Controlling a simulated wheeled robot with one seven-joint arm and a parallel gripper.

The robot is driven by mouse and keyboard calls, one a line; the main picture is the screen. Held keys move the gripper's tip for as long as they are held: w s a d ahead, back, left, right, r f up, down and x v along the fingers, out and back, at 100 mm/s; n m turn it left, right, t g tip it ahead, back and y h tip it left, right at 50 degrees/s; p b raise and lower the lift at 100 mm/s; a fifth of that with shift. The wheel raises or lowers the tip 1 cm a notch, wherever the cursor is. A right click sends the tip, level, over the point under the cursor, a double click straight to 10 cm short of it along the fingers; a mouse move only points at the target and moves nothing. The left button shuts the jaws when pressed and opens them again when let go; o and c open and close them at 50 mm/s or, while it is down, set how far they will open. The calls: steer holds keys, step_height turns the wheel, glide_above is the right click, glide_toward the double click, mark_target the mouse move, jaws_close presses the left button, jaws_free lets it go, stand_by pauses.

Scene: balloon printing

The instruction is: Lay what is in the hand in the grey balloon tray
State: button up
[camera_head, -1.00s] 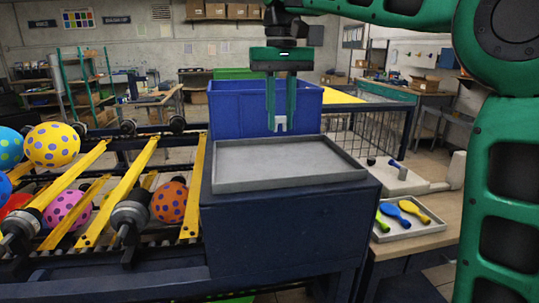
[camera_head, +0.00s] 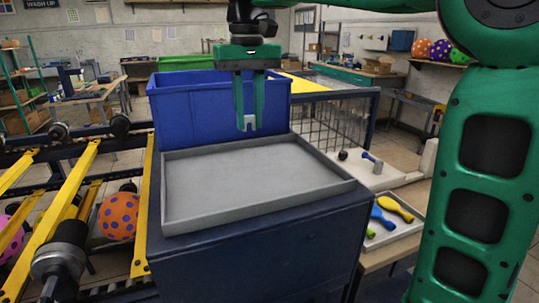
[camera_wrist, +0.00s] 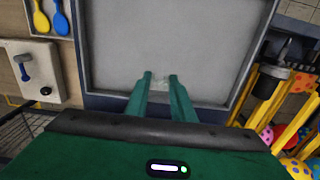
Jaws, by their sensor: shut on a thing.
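The grey balloon tray (camera_head: 255,180) lies flat and empty on a dark blue cabinet. Its bare floor (camera_wrist: 170,40) fills the upper middle of the wrist view. My gripper (camera_head: 246,122) points down above the tray's far side, in front of the blue bin in the head view. Its green fingers (camera_wrist: 160,78) are closed on a small pale, partly clear piece (camera_wrist: 161,84). The piece (camera_head: 247,126) also shows as a whitish spot between the fingertips in the head view. It is too small to tell its exact shape. A gap seems to remain between it and the tray.
A blue bin (camera_head: 190,105) stands behind the tray. Yellow conveyor rails (camera_head: 60,220) with an orange spotted balloon (camera_head: 118,217) are at left.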

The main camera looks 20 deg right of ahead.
steer(key=s+d+f, duration=0.2)
steer(key=d, duration=0.1)
steer(key=s+d+f, duration=0.2)
steer(key=shift+d, duration=0.2)
steer(key=shift+f, duration=2.1)
steer(key=o, duration=0.9)
steer(key=shift+o, duration=0.2)
step_height(320, 180, up, 12)
